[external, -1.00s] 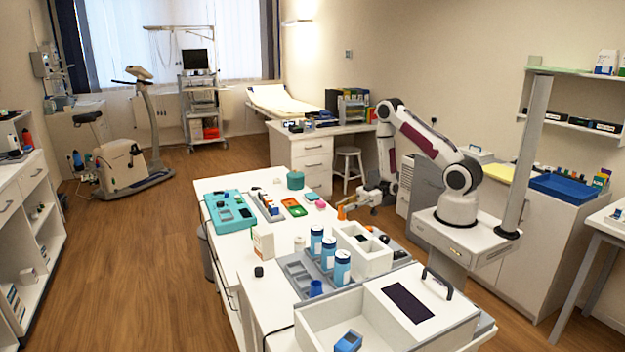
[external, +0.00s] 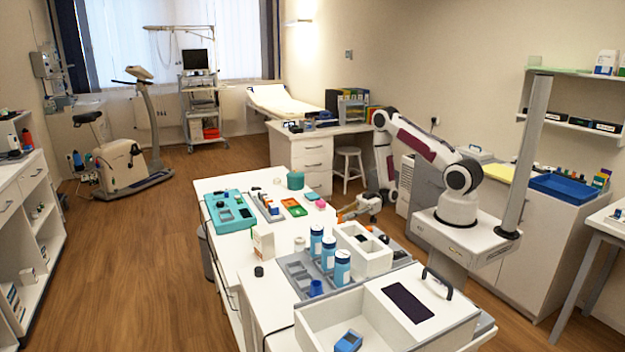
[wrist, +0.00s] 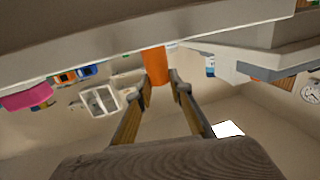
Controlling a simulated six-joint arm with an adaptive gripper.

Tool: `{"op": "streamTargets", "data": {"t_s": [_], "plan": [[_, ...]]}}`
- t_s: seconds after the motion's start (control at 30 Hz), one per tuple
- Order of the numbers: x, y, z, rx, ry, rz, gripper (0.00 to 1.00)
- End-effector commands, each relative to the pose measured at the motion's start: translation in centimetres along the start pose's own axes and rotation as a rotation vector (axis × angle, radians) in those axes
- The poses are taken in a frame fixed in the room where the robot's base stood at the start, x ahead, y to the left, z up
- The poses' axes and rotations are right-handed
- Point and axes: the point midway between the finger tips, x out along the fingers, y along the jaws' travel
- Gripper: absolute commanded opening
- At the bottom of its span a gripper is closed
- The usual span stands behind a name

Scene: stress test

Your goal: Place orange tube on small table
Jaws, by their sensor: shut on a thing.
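My gripper (wrist: 158,78) is shut on the orange tube (wrist: 156,65), which stands out between the two fingertips in the wrist view. The tube's far end meets the pale surface edge in that picture; I cannot tell whether it touches. In the external view my gripper (external: 345,214) is small, by the right edge of the long white central table (external: 230,262). The tube is hardly distinguishable there. A white table with legs (external: 603,226) stands at the right edge of the external view; I cannot tell for sure which table is the small one.
Blue-labelled bottles (external: 342,266) and an open white box (external: 362,246) stand on the central table near my gripper. A pink item (external: 320,204) and a teal tray (external: 230,211) lie farther along. A white stool (external: 348,153) stands behind. Floor at left is free.

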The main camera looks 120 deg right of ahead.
Motion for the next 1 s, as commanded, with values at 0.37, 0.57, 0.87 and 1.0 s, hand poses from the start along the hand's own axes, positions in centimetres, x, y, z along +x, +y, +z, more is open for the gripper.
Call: {"op": "streamTargets", "data": {"t_s": [0.37,0.57,0.87,1.0], "plan": [[0.0,0.0,0.3,0.000,0.000,0.000,0.37],[0.0,0.0,0.3,0.000,0.000,0.000,0.37],[-0.4,0.0,0.4,0.000,0.000,0.001,0.37],[-1.2,0.1,0.4,0.000,-0.001,0.002,0.37]]}}
